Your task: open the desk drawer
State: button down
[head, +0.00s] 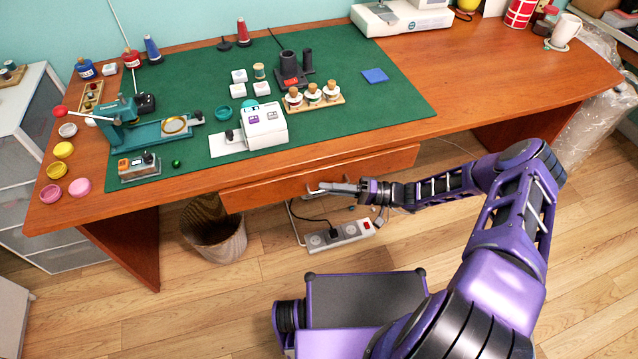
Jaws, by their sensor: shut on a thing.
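The wooden desk (470,95) has a drawer (262,192) under its front edge. The drawer front stands a little forward below the desktop; how far it is out is hard to judge from above. The fingers largely hide the handle. My purple arm reaches in from the right.
A green mat (385,115) on the desktop holds several tools and jars. A wicker bin (214,232) and a white power strip (338,235) with cables sit on the floor below the drawer. The wooden floor in front is mostly clear.

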jog(key=s+d+p, duration=0.1)
jog(key=s+d, duration=0.2)
jog(key=s, duration=0.7)
jog(key=s+d+p, duration=0.2)
jog(key=s+d, duration=0.1)
jog(key=s, duration=0.8)
jog(key=shift+s+d, duration=0.15)
jog(key=shift+s, duration=0.15)
jog(key=c, duration=0.9)
grip_release()
jog(key=d, duration=0.5)
jog(key=s+d+b, duration=0.1)
jog(key=d, duration=0.5)
jog(key=s+d+f+b, duration=0.1)
jog(key=d, duration=0.5)
jog(key=shift+d+f, duration=0.1)
jog(key=shift+d, duration=0.05)
